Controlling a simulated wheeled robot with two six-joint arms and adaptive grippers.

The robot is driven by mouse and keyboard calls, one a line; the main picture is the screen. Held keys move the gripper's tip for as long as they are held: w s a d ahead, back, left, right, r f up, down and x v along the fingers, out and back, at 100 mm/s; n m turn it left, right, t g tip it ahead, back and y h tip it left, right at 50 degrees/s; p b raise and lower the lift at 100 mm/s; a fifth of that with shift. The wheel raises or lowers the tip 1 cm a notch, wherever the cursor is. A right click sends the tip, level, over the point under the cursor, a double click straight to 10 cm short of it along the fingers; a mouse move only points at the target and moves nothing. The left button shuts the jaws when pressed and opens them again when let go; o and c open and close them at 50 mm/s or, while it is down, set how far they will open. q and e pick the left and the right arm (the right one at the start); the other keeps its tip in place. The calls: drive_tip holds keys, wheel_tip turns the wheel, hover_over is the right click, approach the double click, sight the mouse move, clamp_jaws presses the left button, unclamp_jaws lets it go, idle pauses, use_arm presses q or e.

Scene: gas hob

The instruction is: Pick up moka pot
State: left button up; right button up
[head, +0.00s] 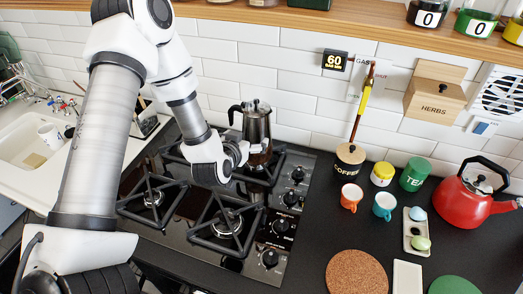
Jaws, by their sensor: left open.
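My left gripper (253,152) is at the pot's lower body, at the end of my arm reaching in from the left. It is open. The white wrist and the gripper hide part of the pot's lower body and base, and I cannot tell whether the fingers touch it. My right gripper is not in view.
Right of the hob stand a coffee jar (349,160), an orange cup (351,197), a teal cup (384,206), a green tea jar (415,174) and a red kettle (466,198). A cork mat (356,273) lies in front. A white tiled wall is close behind the pot.

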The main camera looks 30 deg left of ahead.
use_arm(q)
drive_tip(key=f+b, duration=0.1)
drive_tip(key=f, duration=0.1)
drive_tip(key=shift+s+f+b, duration=0.25)
drive_tip(key=shift+f+b, duration=0.05)
drive_tip(key=shift+b, duration=0.05)
drive_tip(key=p, duration=0.2)
hover_over(258, 159)
drive_tip(key=w+a, duration=0.3)
drive_tip(key=f, duration=0.3)
drive_tip(key=shift+s+d, duration=0.2)
drive_tip(key=shift+d, duration=0.05)
drive_tip(key=shift+w+f, duration=0.1)
drive_tip(key=shift+w, duration=0.05)
drive_tip(key=c, duration=1)
drive_tip(key=shift+r, duration=0.2)
drive_tip(key=c, duration=0.5)
drive_tip(key=shift+o, duration=0.2)
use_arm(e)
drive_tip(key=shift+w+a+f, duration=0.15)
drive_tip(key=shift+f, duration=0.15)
use_arm(q)
drive_tip(key=shift+r, duration=0.1)
